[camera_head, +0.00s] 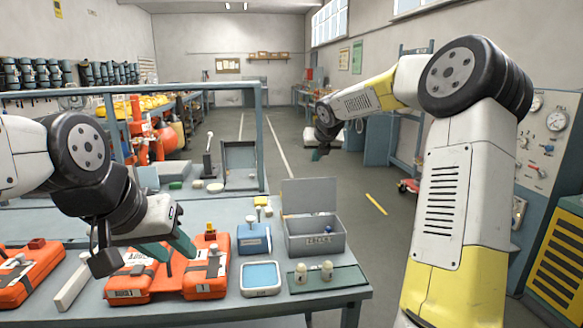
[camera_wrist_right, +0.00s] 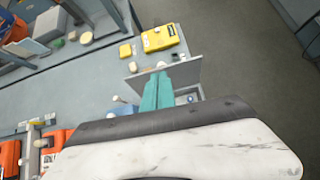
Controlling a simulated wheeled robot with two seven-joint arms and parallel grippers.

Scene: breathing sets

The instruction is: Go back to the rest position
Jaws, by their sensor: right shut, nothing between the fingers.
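My left gripper (camera_head: 181,256) is low over an orange case (camera_head: 205,278) on the bench in the head view. Its two teal fingers are spread apart, with no object visible between them. Whether the fingertips touch the case, I cannot tell. My right gripper (camera_head: 318,154) is held up in the air, beyond and above the bench's right side. In the right wrist view its teal fingers (camera_wrist_right: 172,92) are together with nothing between them. Behind them in that view is the raised lid (camera_wrist_right: 190,75) of a grey box.
On the bench stand a grey open box (camera_head: 315,238), a blue box (camera_head: 254,238), a blue-topped tray (camera_head: 261,278) and a green mat (camera_head: 330,280) with two small knobbed pieces. Another orange case (camera_head: 28,270) lies at left. A gauge panel (camera_head: 545,150) stands at right. The middle floor (camera_head: 290,150) is clear.

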